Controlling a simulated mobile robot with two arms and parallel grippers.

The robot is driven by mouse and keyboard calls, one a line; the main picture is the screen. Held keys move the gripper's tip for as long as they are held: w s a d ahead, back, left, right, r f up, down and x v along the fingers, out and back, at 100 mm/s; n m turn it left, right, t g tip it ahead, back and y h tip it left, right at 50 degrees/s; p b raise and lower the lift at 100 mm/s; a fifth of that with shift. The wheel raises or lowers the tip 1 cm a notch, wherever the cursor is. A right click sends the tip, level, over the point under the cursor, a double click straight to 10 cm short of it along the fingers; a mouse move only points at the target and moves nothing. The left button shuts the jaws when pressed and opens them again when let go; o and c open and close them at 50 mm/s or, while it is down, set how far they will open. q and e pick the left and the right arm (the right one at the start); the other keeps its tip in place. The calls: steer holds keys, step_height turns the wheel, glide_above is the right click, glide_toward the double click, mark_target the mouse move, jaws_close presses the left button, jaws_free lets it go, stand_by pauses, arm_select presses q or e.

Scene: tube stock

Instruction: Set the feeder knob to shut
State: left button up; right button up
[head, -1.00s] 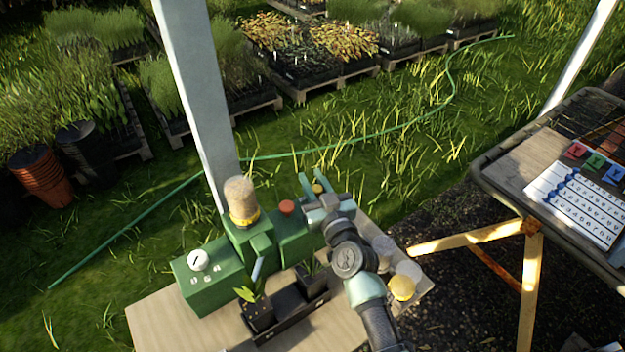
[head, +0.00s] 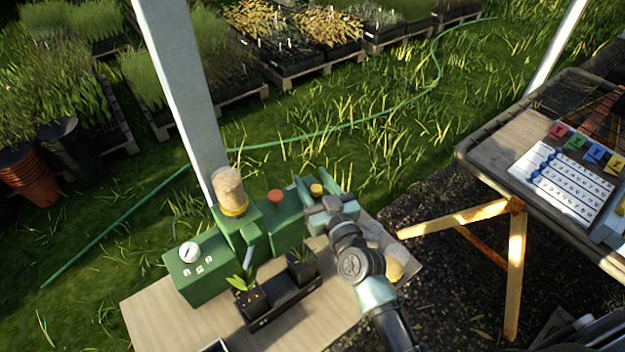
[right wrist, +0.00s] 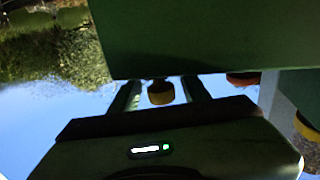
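The green feeder (head: 205,282) stands on a wooden board. A round white knob (head: 188,252) with a dark mark sits on its left block, above small white labels too small to read. My right gripper (head: 312,186) is at the far right end of the machine, well away from the white knob. Its fingers are apart, and a yellow cap (head: 316,189) shows between them. In the right wrist view the same cap (right wrist: 161,93) has a gap on each side. My left gripper is not in view.
A hopper with a yellow collar (head: 229,190) and an orange-red button (head: 276,196) rise between the white knob and my right gripper. A black tray (head: 290,302) with potted seedlings lies in front. A white post (head: 178,85) stands behind. A table (head: 490,152) is at right.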

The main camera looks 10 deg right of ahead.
mark_target(320, 193)
steer(key=shift+s+f, duration=0.1)
steer(key=shift+s, duration=0.25)
steer(key=s, duration=0.2)
steer(key=s+d, duration=0.1)
steer(key=s, duration=0.1)
steer(key=s+b, duration=0.1)
steer(key=s, duration=0.2)
steer(key=shift+d, duration=0.15)
